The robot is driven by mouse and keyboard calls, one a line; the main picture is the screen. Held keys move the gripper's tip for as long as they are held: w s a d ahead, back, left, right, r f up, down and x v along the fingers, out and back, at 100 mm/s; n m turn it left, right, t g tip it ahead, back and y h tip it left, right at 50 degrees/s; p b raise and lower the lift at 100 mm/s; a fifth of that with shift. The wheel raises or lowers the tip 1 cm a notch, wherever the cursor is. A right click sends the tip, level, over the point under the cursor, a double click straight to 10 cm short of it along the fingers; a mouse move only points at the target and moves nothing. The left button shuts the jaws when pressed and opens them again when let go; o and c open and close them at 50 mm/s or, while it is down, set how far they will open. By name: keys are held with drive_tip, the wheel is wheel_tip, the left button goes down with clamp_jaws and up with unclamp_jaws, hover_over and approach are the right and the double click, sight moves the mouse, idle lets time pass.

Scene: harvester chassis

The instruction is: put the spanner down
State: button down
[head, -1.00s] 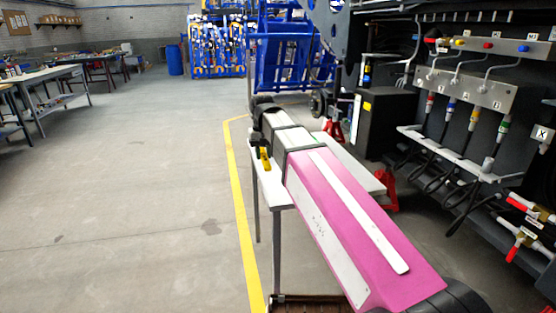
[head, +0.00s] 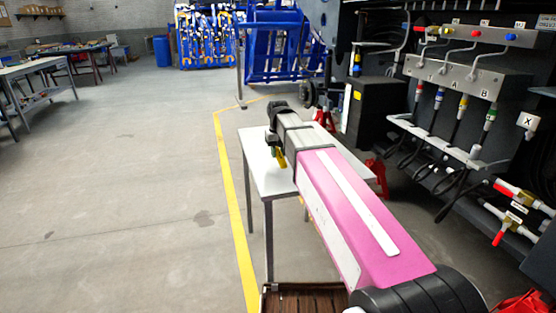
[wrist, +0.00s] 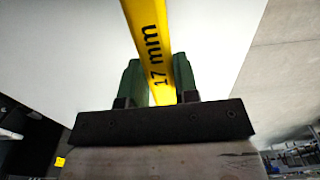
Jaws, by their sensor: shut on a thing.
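The spanner is yellow and marked "17 mm". In the wrist view the spanner (wrist: 152,45) runs up from between the green fingers of my gripper (wrist: 160,85), which is shut on it. Its far end is out of that picture. In the head view a short piece of the yellow spanner (head: 281,159) shows beside the end of my pink arm, over the white table (head: 258,150). My gripper (head: 275,145) is dark and partly hidden there. I cannot tell whether the spanner touches the table top.
Hydraulic hoses and fittings (head: 455,100) line the dark machine side at the right. Red stands (head: 375,178) are near the table. A brown slatted thing (head: 300,300) is at the bottom. Open grey floor and a yellow line (head: 228,180) lie to the left.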

sight(278, 150)
drive_tip(key=shift+f, duration=1.55)
drive_tip(key=c, duration=0.9)
unclamp_jaws()
drive_tip(key=shift+o, duration=0.2)
drive_tip(key=shift+f, duration=0.15)
drive_tip(key=r, duration=0.6)
drive_tip(key=w+r, duration=0.1)
drive_tip(key=r, duration=0.2)
drive_tip(key=shift+r, duration=0.2)
drive_tip(key=shift+o, duration=0.4)
drive_tip(key=shift+r, duration=0.55)
drive_tip(key=shift+s+a+r, duration=0.1)
drive_tip(key=shift+s, duration=0.05)
